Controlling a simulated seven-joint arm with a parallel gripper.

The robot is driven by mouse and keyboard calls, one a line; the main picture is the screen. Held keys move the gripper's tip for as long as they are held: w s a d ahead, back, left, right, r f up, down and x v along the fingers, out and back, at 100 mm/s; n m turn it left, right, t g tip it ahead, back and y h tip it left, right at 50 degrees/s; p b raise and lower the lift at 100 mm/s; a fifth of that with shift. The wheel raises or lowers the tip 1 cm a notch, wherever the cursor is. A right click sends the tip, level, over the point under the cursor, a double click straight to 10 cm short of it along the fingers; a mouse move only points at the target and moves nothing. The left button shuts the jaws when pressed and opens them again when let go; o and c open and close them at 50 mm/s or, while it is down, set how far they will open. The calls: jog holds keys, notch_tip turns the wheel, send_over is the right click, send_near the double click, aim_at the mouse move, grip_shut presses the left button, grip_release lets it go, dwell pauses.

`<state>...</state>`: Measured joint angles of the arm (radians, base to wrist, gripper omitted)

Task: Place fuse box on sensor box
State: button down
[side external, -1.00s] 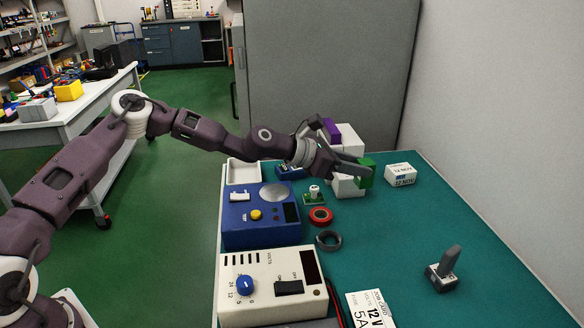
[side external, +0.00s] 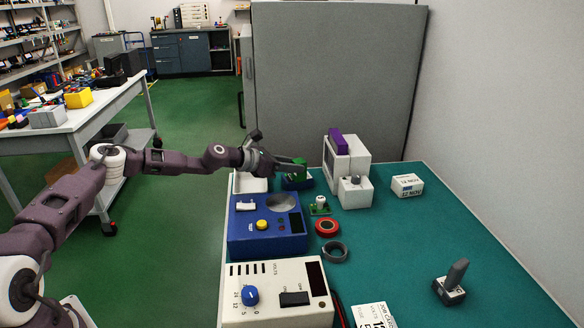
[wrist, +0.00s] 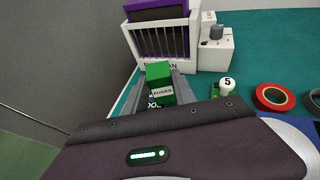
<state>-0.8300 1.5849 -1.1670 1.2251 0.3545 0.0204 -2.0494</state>
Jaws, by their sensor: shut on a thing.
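The fuse box is a small green block (side external: 299,164) at the far left of the green bench. In the wrist view it (wrist: 159,72) carries a white label reading FUSES. My gripper (side external: 290,165) is shut on it, with one grey finger on either side in the wrist view (wrist: 158,88). The fuse box is just above a dark blue item (side external: 297,184); I cannot tell whether they touch. I see no readable label naming a sensor box, so I cannot tell which item it is.
A white slotted unit (side external: 356,158) with a purple block (side external: 339,144) stands to the right. A white tray (side external: 250,185) is to the left. A blue instrument (side external: 268,243), red tape roll (side external: 327,227) and dark ring (side external: 335,252) are nearer.

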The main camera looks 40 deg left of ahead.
jog(key=shift+f, duration=0.2)
jog(key=shift+f, duration=0.1)
jog(key=c, duration=1)
grip_release()
